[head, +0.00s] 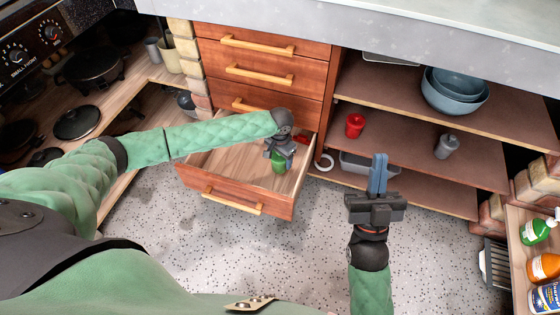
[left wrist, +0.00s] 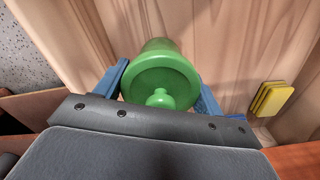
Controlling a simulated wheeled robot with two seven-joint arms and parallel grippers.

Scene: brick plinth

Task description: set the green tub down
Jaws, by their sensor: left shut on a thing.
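The green tub (head: 278,163) is inside the open wooden drawer (head: 236,187), near the drawer's right side in the head view. My left gripper (head: 279,156) reaches down from above and is shut on it. In the left wrist view the tub (left wrist: 161,78) shows its round lid and knob between my two blue fingers (left wrist: 160,92). I cannot tell whether its base touches the drawer floor. My right gripper (head: 378,174) is in front of the shelves, its blue fingers together, holding nothing visible.
A yellow sponge (left wrist: 271,98) lies on the drawer floor to the right of the tub in the left wrist view. The left part of the drawer floor is bare. Shelves to the right hold a red cup (head: 355,125), blue bowls (head: 452,92) and a grey can (head: 446,147).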

